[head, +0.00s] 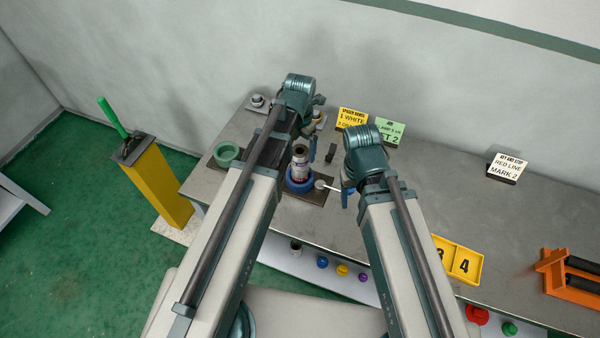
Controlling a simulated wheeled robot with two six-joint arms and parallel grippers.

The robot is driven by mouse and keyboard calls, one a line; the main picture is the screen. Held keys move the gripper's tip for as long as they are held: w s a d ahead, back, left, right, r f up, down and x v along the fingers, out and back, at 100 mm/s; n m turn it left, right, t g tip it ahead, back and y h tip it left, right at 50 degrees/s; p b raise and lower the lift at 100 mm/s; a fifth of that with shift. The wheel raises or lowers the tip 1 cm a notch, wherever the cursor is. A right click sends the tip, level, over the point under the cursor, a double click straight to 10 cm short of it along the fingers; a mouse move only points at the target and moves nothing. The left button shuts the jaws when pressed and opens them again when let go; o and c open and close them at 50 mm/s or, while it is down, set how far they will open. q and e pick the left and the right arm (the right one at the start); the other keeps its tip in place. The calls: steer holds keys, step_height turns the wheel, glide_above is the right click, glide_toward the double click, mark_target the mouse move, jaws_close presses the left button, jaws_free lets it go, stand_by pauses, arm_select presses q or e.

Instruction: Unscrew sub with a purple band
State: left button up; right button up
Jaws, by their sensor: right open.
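A short upright pipe piece (301,168) stands in a blue round vise (300,183) on a dark plate. It has a dark top, a pale label and reddish marks; a purple band is too small to make out for certain. My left gripper (312,124) is behind the pipe piece, at the far side of the bench, partly hidden by its own arm; its fingers are not clear. My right gripper (347,190) is right of the vise, open, near the end of a white handle (332,188) that sticks out from the vise. My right arm partly covers it.
A green ring vise (227,154) stands left. Signs (352,118) stand along the back, with another (507,167) farther right. A yellow numbered tray (457,259) and orange rack (572,273) lie right. Coloured caps (342,270) sit below the front edge. A yellow post (160,187) stands left.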

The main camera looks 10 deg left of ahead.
arm_select(q)
steer(key=m, duration=0.3)
steer(key=shift+m, duration=0.3)
steer(key=m, duration=1)
steer(key=shift+m, duration=0.4)
steer(key=m, duration=1.4)
